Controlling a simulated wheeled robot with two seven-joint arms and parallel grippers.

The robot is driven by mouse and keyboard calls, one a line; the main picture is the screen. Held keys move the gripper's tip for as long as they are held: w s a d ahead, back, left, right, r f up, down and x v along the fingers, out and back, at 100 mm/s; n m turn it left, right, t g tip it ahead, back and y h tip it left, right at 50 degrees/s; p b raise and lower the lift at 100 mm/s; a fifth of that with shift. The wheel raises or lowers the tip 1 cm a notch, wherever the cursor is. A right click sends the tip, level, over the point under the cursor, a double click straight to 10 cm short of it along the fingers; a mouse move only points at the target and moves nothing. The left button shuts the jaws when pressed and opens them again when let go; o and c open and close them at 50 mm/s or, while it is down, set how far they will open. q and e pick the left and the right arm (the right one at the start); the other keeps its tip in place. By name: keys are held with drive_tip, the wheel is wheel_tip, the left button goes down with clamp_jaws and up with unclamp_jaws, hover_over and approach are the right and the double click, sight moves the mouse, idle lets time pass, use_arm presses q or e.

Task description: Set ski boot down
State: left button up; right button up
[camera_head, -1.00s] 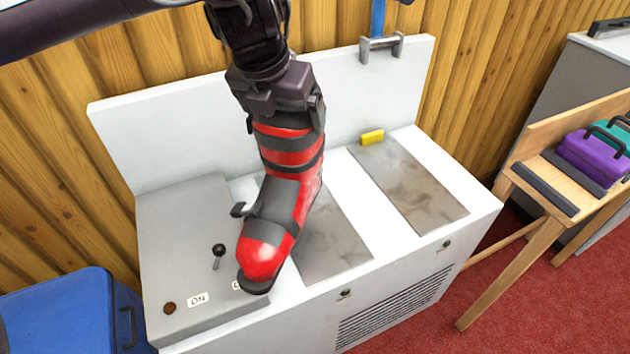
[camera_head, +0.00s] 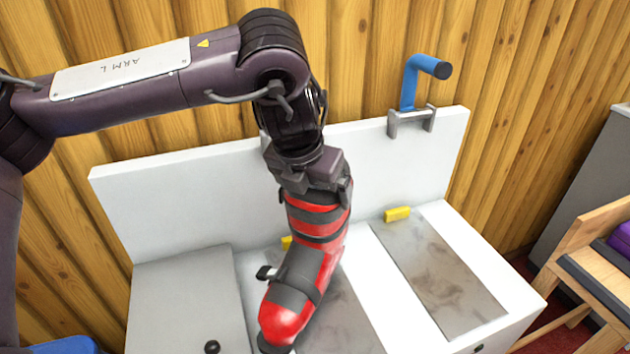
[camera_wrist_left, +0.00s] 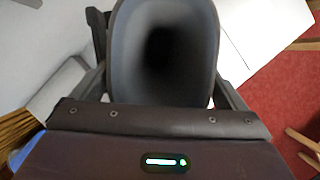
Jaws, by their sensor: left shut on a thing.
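A red and dark grey ski boot (camera_head: 316,262) is upright in the head view, its toe pointing toward the near left. My left gripper (camera_head: 314,185) is shut on the top of the boot's cuff from above. In the left wrist view, the boot's dark open cuff (camera_wrist_left: 165,45) sits between the fingers. The boot is over the left grey metal plate (camera_head: 352,318) of the white bench (camera_head: 384,285). I cannot tell whether its sole touches the plate. My right gripper does not show.
A second grey plate (camera_head: 440,278) to the right is bare, with a yellow block (camera_head: 397,213) at its back edge. A blue-handled clamp (camera_head: 410,120) stands on the back panel. A grey control box with a black knob (camera_head: 212,347) is at left. A wooden bench (camera_head: 590,262) stands at right.

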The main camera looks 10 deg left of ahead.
sight(305, 249)
use_arm(q)
drive_tip(key=shift+w+f, duration=0.1)
drive_tip(key=shift+f, duration=0.45)
drive_tip(key=shift+d+f, duration=0.1)
drive_tip(key=shift+f, duration=1.85)
drive_tip(key=o, duration=1.7)
